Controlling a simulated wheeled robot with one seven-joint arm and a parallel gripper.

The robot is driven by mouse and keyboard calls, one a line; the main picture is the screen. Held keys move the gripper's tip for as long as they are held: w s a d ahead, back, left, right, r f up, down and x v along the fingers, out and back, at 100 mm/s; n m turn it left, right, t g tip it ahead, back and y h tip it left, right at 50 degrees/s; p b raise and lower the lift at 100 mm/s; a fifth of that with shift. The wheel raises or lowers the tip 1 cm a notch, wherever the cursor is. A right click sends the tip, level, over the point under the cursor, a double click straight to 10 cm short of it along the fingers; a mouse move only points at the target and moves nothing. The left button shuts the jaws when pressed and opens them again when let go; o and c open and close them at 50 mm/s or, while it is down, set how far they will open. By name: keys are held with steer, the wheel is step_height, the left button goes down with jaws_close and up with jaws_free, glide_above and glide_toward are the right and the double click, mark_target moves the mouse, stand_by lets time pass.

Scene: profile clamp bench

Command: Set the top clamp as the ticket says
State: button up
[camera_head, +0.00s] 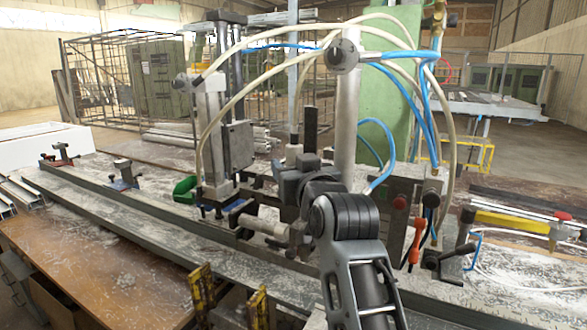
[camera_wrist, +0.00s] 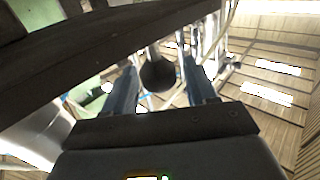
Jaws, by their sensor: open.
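In the wrist view my gripper (camera_wrist: 160,65) is open, with one blue-grey finger on each side. A dark round knob (camera_wrist: 157,77) on a thin rod appears between the fingers; I cannot tell whether they touch it. In the head view my dark wrist sits in front of the clamp station, and the fingers cannot be made out. A vertical grey clamp cylinder (camera_head: 211,135) stands on the bench left of my wrist, with pale hoses running from its top. I cannot tell which part is the top clamp or how it is set. No readable ticket shows.
A long metal rail (camera_head: 140,215) runs along the bench, with small red (camera_head: 62,155) and blue (camera_head: 123,176) clamps at its left. A green part (camera_head: 185,189) lies beside the cylinder. Hoses arch over my arm. A red button (camera_head: 399,202) and an orange-handled tool (camera_head: 415,242) are at right.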

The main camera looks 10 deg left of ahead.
steer(key=shift+s+f, duration=0.1)
steer(key=shift+s+d, duration=0.2)
steer(key=shift+s, duration=0.1)
steer(key=b+v, duration=0.1)
steer(key=v, duration=0.6)
steer(key=shift+b, duration=0.3)
